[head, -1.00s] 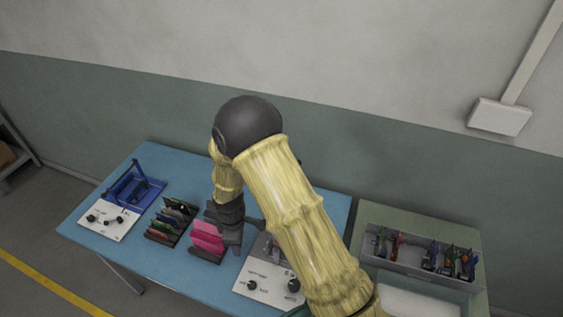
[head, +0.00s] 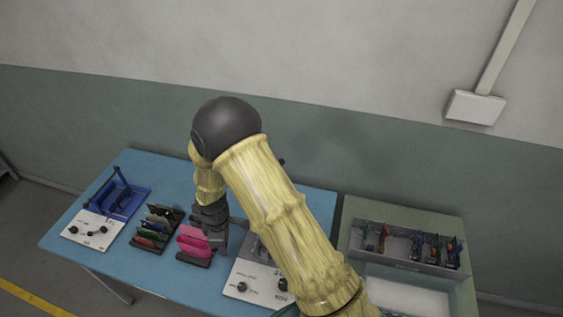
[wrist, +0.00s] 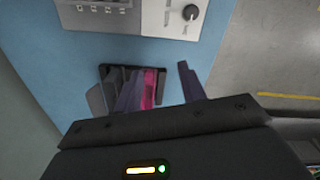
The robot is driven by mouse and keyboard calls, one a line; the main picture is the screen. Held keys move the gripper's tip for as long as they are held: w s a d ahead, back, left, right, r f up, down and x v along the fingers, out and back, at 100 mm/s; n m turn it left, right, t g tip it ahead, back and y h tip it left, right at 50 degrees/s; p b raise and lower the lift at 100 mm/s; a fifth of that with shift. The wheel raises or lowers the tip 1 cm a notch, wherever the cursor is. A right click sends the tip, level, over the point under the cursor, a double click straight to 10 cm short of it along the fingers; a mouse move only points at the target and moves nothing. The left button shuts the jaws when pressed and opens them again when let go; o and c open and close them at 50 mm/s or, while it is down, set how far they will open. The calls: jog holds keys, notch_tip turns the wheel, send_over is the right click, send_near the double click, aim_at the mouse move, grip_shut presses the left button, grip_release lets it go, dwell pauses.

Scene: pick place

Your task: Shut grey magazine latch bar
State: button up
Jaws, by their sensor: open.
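A grey fixture (head: 254,249) stands on the blue table behind a white panel (head: 249,283) with dark knobs. My arm covers much of it, so I cannot make out its latch bar or how the bar stands. My gripper (head: 214,236) points down left of this fixture, by a dark rack holding pink boards (head: 193,240). In the wrist view, my open gripper (wrist: 160,80) has its two dark fingers apart, with the pink boards (wrist: 149,88) showing between them. I cannot tell whether the fingers touch the rack.
A blue fixture (head: 122,198) with a raised bar and a knobbed panel (head: 92,229) stands at the table's left. A rack of dark, red and green boards (head: 157,228) stands beside it. A grey bin (head: 403,264) with several coloured tools is on the green table at right.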

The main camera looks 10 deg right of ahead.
jog(key=w+d+r+m, duration=0.3)
jog(key=w+d+r, duration=0.15)
jog(key=w, duration=0.45)
jog(key=w+d+r+m+y, duration=0.1)
jog(key=w+d+r+m, duration=0.3)
jog(key=d+r, duration=0.5)
jog(key=w+d+r+m+g+y+b, duration=0.1)
jog(key=w+d+r+m, duration=0.2)
jog(key=w+d+r, duration=0.3)
jog(key=d+r, duration=0.4)
jog(key=r, duration=0.1)
jog(key=shift+d+r+m+b, duration=0.3)
jog(key=shift+r+m, duration=0.05)
jog(key=shift+m, duration=0.05)
jog(key=shift+s+f, duration=0.1)
jog(key=a+f+p, duration=0.1)
jog(key=f, duration=0.4)
jog(key=s+a+f+p, duration=0.1)
jog(key=f, duration=0.4)
jog(key=a+f+p, duration=0.1)
jog(key=f+p, duration=0.1)
jog(key=f, duration=0.4)
jog(key=shift+s+a, duration=0.1)
jog(key=shift+s, duration=0.1)
jog(key=shift+s+f, duration=0.3)
jog(key=shift+f, duration=0.1)
jog(key=shift+w+a, duration=0.1)
jog(key=shift+c, duration=0.7)
grip_shut()
